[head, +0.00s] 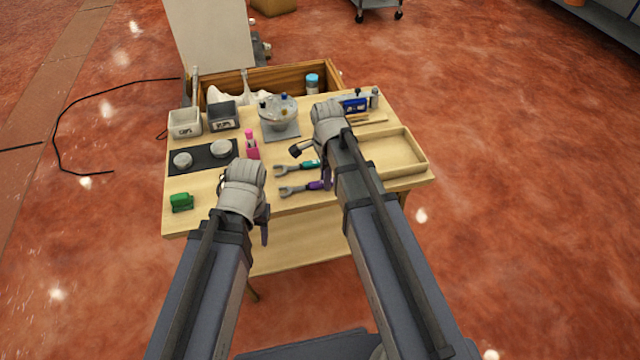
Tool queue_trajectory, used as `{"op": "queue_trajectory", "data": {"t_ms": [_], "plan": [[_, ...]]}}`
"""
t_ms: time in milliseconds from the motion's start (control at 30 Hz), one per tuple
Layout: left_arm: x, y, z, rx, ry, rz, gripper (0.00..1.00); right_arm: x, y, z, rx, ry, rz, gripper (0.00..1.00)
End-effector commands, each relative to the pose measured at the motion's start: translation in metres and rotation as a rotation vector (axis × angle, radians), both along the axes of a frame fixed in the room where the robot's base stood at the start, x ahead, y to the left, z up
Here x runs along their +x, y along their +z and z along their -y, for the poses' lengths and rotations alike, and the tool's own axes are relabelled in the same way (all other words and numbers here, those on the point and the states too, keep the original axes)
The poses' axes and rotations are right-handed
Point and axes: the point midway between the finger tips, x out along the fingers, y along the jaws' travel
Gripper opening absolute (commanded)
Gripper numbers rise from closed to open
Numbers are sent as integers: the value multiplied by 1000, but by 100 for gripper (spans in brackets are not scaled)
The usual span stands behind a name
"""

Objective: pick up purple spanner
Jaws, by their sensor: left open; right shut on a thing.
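The purple spanner (294,189) is near the front middle of the wooden table, its grey open jaw pointing left and its purple handle to the right. My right gripper (326,180) is at the handle's right end and shut on it. My arm hides that end, and I cannot tell whether the spanner is off the table. A teal spanner (290,168) lies just behind it, pointing the same way. My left gripper (264,228) is open, over the table's front edge to the left of the spanners; its fingers are partly hidden.
A green block (181,202) is at the front left. A dark mat with two round pieces (182,160), a pink bottle (251,146) and a bowl-like dispenser part (278,112) stand behind. Two labelled bins (186,122) are at the back left. A wooden tray (420,165) is at right.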

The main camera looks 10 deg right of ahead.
Motion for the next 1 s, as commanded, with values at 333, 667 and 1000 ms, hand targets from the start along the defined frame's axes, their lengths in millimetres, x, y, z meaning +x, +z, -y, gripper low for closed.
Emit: {"op": "queue_trajectory", "data": {"t_ms": [333,667,1000], "plan": [[0,0,0,0,0,0,51,0,0,0,0,0,0,0],[0,0,0,0,0,0,51,0,0,0,0,0,0,0],[0,16,0,0,0,0,51,0,16,0,0,0,0,0]]}}
